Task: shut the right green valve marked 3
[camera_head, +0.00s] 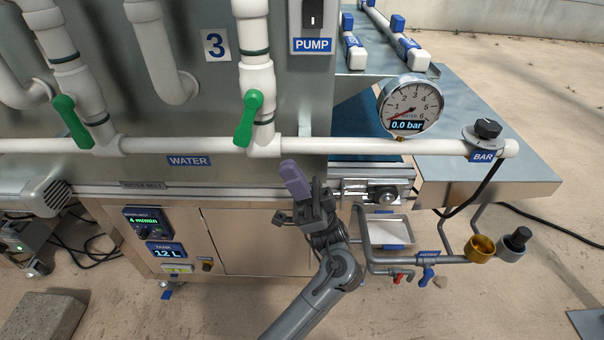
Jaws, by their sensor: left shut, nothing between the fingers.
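The right green valve (248,119) sits low on a white vertical pipe, to the right of and below the sign marked 3 (215,45). Its green handle hangs down roughly along the pipe, with its lower end tilted left. The left green valve (72,122) is on another pipe, its handle slanting down to the right. My left gripper (290,172), with purple fingertips, is shut and empty. It points up, below and to the right of the right valve's handle, apart from it in the picture. My right gripper is out of view.
A horizontal white pipe (360,146) labelled WATER runs below the valves. A pressure gauge (410,104) reading 0.0 bar and a black BAR knob (488,129) stand at the right. A control cabinet (253,240) is below. A tray and small piping are right of my arm.

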